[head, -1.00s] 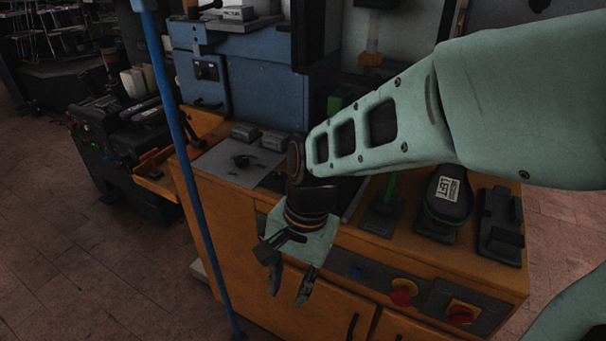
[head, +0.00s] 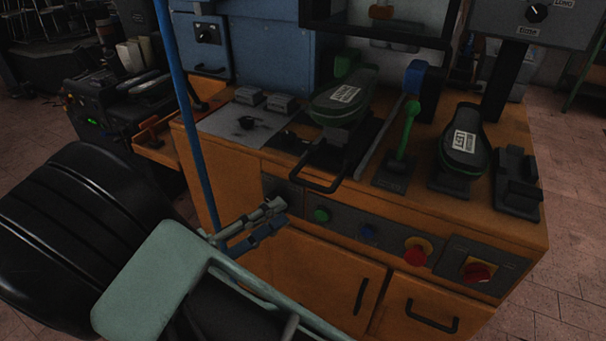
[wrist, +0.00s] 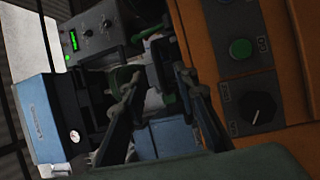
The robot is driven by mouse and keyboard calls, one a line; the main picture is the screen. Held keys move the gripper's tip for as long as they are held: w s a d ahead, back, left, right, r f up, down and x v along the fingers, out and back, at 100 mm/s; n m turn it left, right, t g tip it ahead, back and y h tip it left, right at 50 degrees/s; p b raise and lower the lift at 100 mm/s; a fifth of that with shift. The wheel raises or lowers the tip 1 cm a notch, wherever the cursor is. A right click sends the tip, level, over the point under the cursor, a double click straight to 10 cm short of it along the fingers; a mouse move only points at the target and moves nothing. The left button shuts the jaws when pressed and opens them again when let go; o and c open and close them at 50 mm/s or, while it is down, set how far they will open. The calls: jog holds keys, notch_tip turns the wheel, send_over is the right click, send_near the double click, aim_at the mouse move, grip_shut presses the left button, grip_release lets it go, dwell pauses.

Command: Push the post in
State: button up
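A black slide with a looped bar handle (head: 322,186) sits on the wooden bench; the handle overhangs the front edge. A dark green-rimmed shoe form with a white label (head: 345,96) is mounted over the slide, below the press frame. I take this mounted form as the post, though no label confirms it. My gripper (head: 277,214) is in front of the cabinet, below and left of the handle, touching nothing that I can see. In the wrist view my gripper (wrist: 158,80) has its two fingers spread, with nothing visibly held between them.
A green lever (head: 405,132), a second shoe form (head: 465,142) and a black holder (head: 517,180) stand to the right. The front panel has a green button (head: 321,215) and a red knob (head: 417,252). A thin blue pole (head: 190,130) stands at left.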

aim_at(309, 182)
jog(key=shift+t, duration=0.4)
jog(key=x, duration=0.6)
jog(key=b+x, duration=0.1)
jog(key=x, duration=0.3)
jog(key=shift+w+a+r, duration=0.1)
jog(key=shift+w+a, duration=0.2)
grip_shut()
